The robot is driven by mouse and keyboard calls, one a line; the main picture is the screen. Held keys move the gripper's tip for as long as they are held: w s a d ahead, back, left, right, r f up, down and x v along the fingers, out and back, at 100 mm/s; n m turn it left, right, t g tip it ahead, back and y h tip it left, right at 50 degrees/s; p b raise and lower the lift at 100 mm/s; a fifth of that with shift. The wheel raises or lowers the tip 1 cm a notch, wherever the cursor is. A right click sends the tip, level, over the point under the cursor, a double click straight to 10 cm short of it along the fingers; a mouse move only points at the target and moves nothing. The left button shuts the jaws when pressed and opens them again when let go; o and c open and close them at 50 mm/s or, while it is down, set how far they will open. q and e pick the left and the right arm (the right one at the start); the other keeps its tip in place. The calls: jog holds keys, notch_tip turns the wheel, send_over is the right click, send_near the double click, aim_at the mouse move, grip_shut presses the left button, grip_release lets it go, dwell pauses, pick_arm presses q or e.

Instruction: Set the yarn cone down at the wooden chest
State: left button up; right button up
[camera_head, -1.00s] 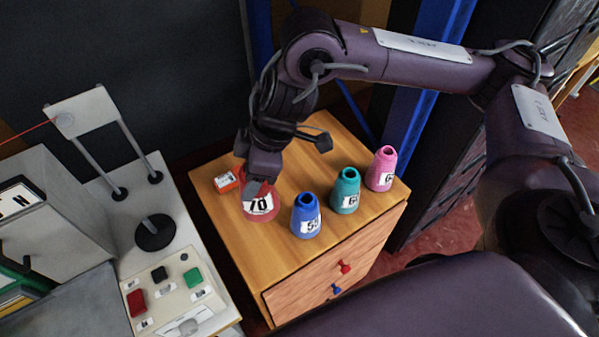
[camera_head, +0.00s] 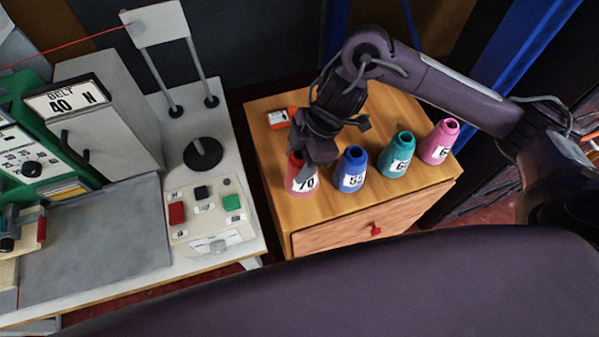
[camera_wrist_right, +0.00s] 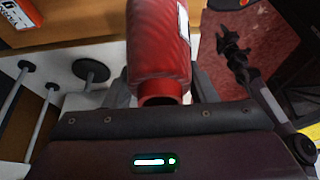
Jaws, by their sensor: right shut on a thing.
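The red yarn cone (camera_head: 297,186), with a white label reading 70, is upright over the left front of the wooden chest (camera_head: 327,207). My right gripper (camera_head: 315,160) is shut on its upper part. I cannot tell whether its base touches the chest top. In the right wrist view the red cone (camera_wrist_right: 158,45) stretches away from my gripper, its narrow end nearest. The cone is at the left end of a row with a blue cone (camera_head: 352,172), a teal cone (camera_head: 396,158) and a pink cone (camera_head: 439,145).
An orange and white box (camera_head: 279,117) lies at the chest's back left. A drawer with a red knob (camera_head: 375,229) is in front. To the left stands a bench with a button panel (camera_head: 211,215) and a machine with a dial (camera_head: 34,168). The chest top behind the row is partly clear.

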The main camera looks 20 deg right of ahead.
jog(key=shift+f+b, duration=0.6)
jog(key=shift+f, duration=2.35)
jog(key=shift+f, duration=0.1)
jog(key=o, duration=1.5)
jog(key=p+v, duration=0.1)
jog(key=v, duration=1.1)
jog(key=shift+s, duration=0.1)
